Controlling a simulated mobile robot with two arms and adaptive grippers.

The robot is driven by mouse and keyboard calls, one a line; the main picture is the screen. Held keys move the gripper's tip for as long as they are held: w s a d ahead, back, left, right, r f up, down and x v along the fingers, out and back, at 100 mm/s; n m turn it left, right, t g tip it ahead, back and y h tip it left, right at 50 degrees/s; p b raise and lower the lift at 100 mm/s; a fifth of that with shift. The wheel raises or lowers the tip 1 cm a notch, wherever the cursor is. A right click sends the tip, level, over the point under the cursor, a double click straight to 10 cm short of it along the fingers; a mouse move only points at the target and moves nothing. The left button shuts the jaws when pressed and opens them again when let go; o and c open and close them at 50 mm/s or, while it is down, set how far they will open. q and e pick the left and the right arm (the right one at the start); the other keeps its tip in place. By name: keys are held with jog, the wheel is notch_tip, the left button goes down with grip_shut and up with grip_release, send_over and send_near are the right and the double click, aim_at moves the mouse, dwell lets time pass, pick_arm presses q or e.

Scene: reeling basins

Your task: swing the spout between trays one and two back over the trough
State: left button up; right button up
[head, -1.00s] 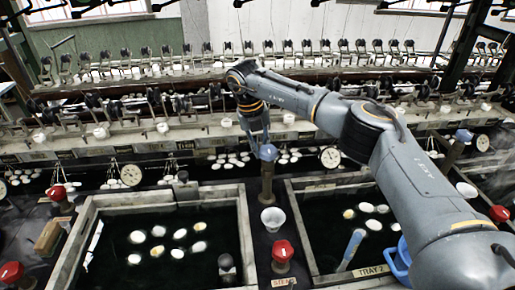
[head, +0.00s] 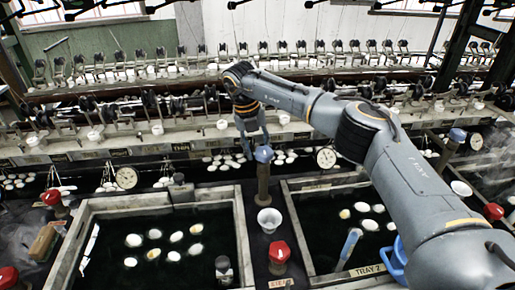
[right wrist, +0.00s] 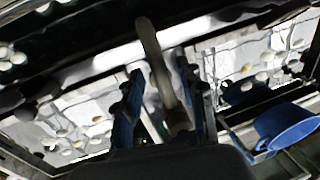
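The spout post (head: 263,185), brown with a blue cap (head: 263,154), stands between the left tray (head: 243,235) and the right tray (head: 292,222), which is labelled TRAY 2. In the right wrist view the spout's curved pipe (right wrist: 153,50) runs up between the fingers. My right gripper (head: 255,147) is at the cap in the head view. Its blue fingers (right wrist: 165,105) stand apart on either side of the pipe, with gaps showing. Which way the outlet points is hard to tell in the head view. My left gripper is not in view.
Pale cocoons float in both trays and in the dark water behind them. A white cup (head: 269,220) and a red-topped valve (head: 279,253) stand in front of the post. Reeling machinery (head: 160,105) lines the back.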

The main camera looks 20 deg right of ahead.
notch_tip(320, 180, up, 12)
jog(key=a, duration=0.2)
jog(key=shift+w+a, duration=0.15)
jog(key=shift+w, duration=0.15)
jog(key=shift+f, duration=0.15)
